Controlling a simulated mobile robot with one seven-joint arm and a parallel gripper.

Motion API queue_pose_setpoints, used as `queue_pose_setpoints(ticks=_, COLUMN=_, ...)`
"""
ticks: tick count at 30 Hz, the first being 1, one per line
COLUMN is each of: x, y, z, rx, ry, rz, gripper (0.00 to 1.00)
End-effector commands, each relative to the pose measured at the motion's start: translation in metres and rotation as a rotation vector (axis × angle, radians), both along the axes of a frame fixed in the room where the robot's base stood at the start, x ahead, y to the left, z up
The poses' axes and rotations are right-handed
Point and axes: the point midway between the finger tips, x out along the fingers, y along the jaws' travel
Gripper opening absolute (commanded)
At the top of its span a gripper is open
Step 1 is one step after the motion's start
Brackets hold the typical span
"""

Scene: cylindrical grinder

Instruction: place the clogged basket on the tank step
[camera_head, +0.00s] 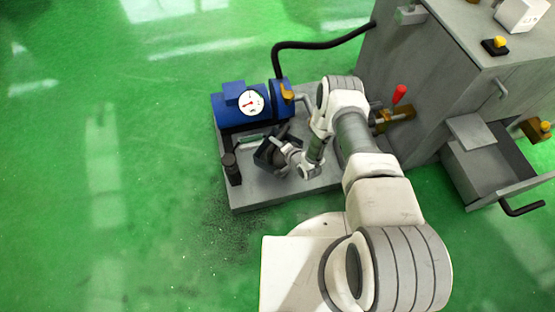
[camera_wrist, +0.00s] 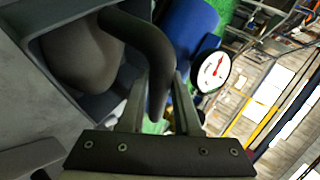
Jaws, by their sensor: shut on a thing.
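The clogged basket (camera_wrist: 80,58) shows in the wrist view as a dark, rounded body with a thick curved handle (camera_wrist: 157,60). My gripper (camera_wrist: 160,108) is shut on the handle, which passes between its two fingers. The basket's body lies within a dark square-edged housing (camera_wrist: 35,12); its lower part is hidden. In the head view my gripper (camera_head: 280,145) is over the dark housing (camera_head: 263,153) on the grey base plate (camera_head: 255,195). A light grey ledge (camera_head: 472,131) on the open tank (camera_head: 470,170) at the right may be the tank step; it looks bare.
A blue pump with a white gauge (camera_head: 251,103) stands close behind the housing. A dark upright post (camera_head: 232,170) is at its left. A black hose (camera_head: 325,45) runs to the grey machine (camera_head: 410,90).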

Motion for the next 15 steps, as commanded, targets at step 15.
queue_pose_setpoints(ticks=15, x=0.001, y=0.000, z=-0.062, rx=0.000, ry=-0.004, rz=0.000, gripper=0.00)
